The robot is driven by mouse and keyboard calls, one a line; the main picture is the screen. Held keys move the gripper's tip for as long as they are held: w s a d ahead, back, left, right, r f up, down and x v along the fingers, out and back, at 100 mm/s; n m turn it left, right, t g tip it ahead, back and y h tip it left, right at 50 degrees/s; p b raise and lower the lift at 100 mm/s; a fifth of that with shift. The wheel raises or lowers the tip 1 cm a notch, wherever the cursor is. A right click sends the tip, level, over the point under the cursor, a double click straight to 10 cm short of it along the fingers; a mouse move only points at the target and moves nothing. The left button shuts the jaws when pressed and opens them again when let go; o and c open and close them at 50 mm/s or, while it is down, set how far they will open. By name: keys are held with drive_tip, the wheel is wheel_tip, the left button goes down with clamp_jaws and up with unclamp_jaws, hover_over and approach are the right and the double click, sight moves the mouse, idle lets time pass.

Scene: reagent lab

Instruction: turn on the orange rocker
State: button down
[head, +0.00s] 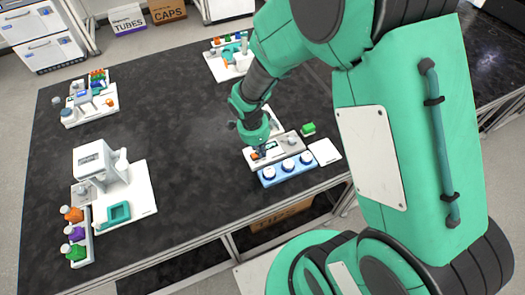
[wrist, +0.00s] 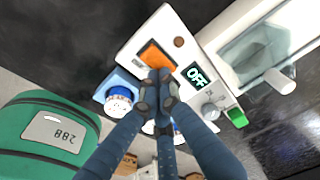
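The orange rocker (wrist: 157,53) is on a white device panel (wrist: 140,42), beside a dark display (wrist: 195,75) that reads "OFF". In the head view the rocker (head: 254,156) is a small orange patch at the left of the device, partly hidden by my gripper. In the head view my gripper (head: 262,150) is right over the device.
A blue rack (head: 287,169) with white-and-blue round items stands just in front of the device. A grey knob (wrist: 210,111) and a green block (wrist: 237,117) are near the display. A white machine (head: 100,162) stands at the left. The middle of the black table (head: 175,110) is clear.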

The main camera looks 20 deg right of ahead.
drive_tip(key=shift+s+a+f, duration=0.15)
drive_tip(key=shift+a+f, duration=0.35)
drive_tip(key=shift+a, duration=0.1)
drive_tip(key=shift+s, duration=0.1)
wheel_tip(320, 180, up, 15)
drive_tip(key=a+p, duration=0.2)
drive_tip(key=p, duration=0.2)
drive_tip(key=shift+w+f, duration=0.15)
drive_tip(key=shift+w, duration=0.3)
idle(0.3)
wheel_tip(320, 180, up, 17)
drive_tip(key=n+t+y, duration=0.1)
drive_tip(key=n+t, duration=0.2)
drive_tip(key=n, duration=0.6)
hover_over(253, 158)
drive_tip(key=s, duration=0.7)
drive_tip(key=s+r+n+t, duration=0.2)
drive_tip(key=s+r+n, duration=0.6)
drive_tip(key=s, duration=0.3)
drive_tip(key=shift+r+n+t+y, duration=0.3)
drive_tip(key=shift+r+n+y, duration=0.1)
drive_tip(key=shift+n, duration=0.1)
